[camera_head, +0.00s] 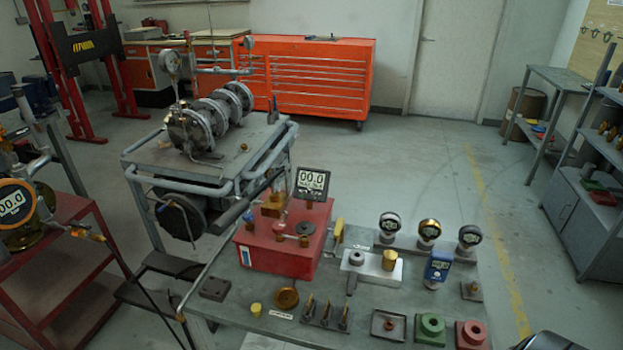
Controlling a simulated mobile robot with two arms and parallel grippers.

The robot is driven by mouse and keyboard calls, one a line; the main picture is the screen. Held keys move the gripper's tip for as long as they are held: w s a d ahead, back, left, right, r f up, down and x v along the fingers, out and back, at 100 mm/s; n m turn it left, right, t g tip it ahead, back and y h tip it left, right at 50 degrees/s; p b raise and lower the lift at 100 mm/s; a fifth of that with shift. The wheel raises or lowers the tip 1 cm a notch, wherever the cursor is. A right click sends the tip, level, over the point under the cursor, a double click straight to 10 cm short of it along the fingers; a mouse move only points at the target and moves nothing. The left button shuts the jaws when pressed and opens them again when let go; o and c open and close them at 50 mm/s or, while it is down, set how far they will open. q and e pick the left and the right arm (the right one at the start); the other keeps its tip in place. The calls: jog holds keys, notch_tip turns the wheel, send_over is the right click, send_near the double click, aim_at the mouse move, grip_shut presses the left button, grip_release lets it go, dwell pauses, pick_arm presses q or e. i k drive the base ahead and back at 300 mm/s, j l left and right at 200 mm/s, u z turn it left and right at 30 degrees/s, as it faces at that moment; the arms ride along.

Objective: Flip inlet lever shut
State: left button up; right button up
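I cannot single out the inlet lever with certainty. A small yellow handle (338,230) stands upright at the right side of the red box (285,243) on the near bench. The red box carries brass fittings and a black display (313,183) reading 00.0. At the left, a brass assembly with a round orange gauge (15,203) stands on a red stepped cart (70,262). A thin brass fitting with a dark hose (87,234) sticks out from it. Neither of my grippers shows; a dark rounded shape at the bottom right edge is too cut off to name.
The grey bench (232,318) holds several gauges, a silver block (372,268), and green (430,328) and red fixtures. Behind it, a grey frame (210,160) carries flanged pipework. An orange tool chest (315,80) stands at the back.

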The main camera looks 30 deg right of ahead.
aim_at(73, 223)
jog(key=i+j+z, duration=0.15)
jog(key=i+j, duration=1.4)
